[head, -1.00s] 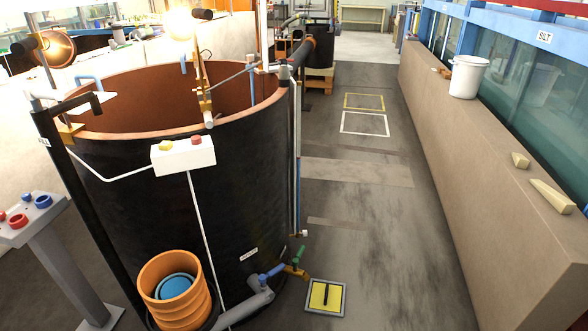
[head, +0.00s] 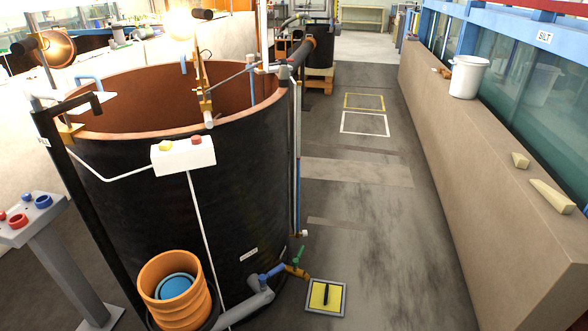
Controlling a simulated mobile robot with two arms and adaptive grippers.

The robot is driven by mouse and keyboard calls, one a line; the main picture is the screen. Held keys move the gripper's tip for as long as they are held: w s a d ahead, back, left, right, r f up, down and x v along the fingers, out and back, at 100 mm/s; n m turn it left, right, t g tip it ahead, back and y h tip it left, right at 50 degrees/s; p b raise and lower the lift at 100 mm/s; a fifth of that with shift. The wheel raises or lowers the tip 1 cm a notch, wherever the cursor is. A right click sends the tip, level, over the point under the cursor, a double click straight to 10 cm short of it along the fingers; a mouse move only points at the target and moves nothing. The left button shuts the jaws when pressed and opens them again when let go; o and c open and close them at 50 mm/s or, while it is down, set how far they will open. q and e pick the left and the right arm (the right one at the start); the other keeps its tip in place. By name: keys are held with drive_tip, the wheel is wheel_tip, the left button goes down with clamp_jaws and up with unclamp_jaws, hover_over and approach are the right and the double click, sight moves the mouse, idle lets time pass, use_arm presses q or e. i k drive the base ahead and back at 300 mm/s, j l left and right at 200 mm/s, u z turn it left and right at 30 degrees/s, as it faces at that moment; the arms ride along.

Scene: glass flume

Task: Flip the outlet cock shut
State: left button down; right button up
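The outlet cock (head: 293,269) sits low on the right side of the big black tank (head: 215,200), near the floor. It has a brass body at the end of a grey pipe (head: 250,300), with a blue handle (head: 271,271) on the pipe side and a green handle (head: 298,255) standing up from the brass part, tilted slightly. I cannot tell from this view whether the cock is open or shut. Neither of my grippers shows in the head view.
A yellow floor plate (head: 326,296) lies right of the cock. Orange stacked buckets (head: 175,290) stand at the tank's front. A control pedestal (head: 60,255) is at left. A long tan wall (head: 465,170) bounds the right. The floor between (head: 380,240) is clear.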

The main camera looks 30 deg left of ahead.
sight(262, 277)
drive_tip(key=u, duration=1.05)
drive_tip(key=i+l, duration=0.2)
drive_tip(key=l, duration=0.15)
drive_tip(key=i+l, duration=0.15)
drive_tip(key=l, duration=0.15)
drive_tip(key=i+l+u, duration=0.1)
drive_tip(key=l, duration=0.25)
drive_tip(key=i+l, duration=0.4)
drive_tip(key=l, duration=0.3)
drive_tip(key=i+l+u, duration=0.1)
drive_tip(key=l, duration=0.2)
drive_tip(key=i+l, duration=0.2)
drive_tip(key=l, duration=0.2)
